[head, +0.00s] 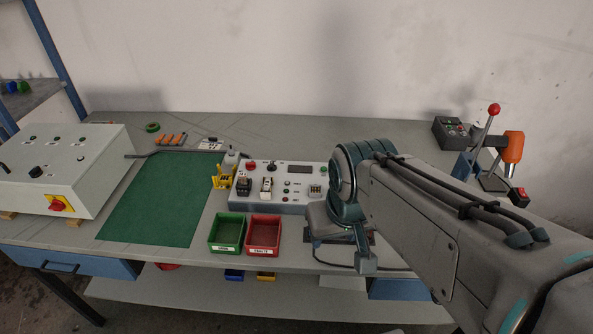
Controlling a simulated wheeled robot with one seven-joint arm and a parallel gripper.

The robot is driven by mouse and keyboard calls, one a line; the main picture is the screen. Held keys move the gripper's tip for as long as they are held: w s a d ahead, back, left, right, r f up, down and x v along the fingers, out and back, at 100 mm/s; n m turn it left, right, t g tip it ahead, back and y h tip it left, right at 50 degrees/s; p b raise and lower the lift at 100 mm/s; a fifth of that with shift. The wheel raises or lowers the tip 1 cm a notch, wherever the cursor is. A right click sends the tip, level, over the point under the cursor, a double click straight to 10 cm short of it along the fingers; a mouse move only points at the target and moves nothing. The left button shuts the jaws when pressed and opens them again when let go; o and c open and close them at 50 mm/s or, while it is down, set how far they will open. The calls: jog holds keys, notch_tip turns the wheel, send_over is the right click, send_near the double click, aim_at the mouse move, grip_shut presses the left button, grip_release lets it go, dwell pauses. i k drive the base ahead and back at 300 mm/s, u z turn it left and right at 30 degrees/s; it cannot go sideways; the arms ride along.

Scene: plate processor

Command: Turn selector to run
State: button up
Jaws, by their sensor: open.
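A plate processor's control panel (299,169) stands in the middle of the bench. It has a red button (250,165), a small dark lever-like control (272,166), a dark display and a dark round knob (317,171). The labels are too small to read, so I cannot tell which control is the run selector or how it is set. My gripper (340,250) is at the right of the panel, pointing down near the bench's front edge. It is open and looks empty. My arm hides the panel's right end and part of the gripper.
A grey box (85,150) with a black knob and a red-yellow switch stands at left. A green mat (160,200) lies beside it. Green (227,248) and red (264,251) bins stand before the panel. A red-knobbed lever (488,125) and a button box (452,132) are at right.

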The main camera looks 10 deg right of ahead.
aim_at(272, 167)
jog(key=u, duration=0.35)
jog(key=k, duration=0.45)
jog(key=u, duration=1.2)
jog(key=i, duration=0.85)
jog(key=z, duration=1)
jog(key=i, duration=0.6)
jog(key=z, duration=0.7)
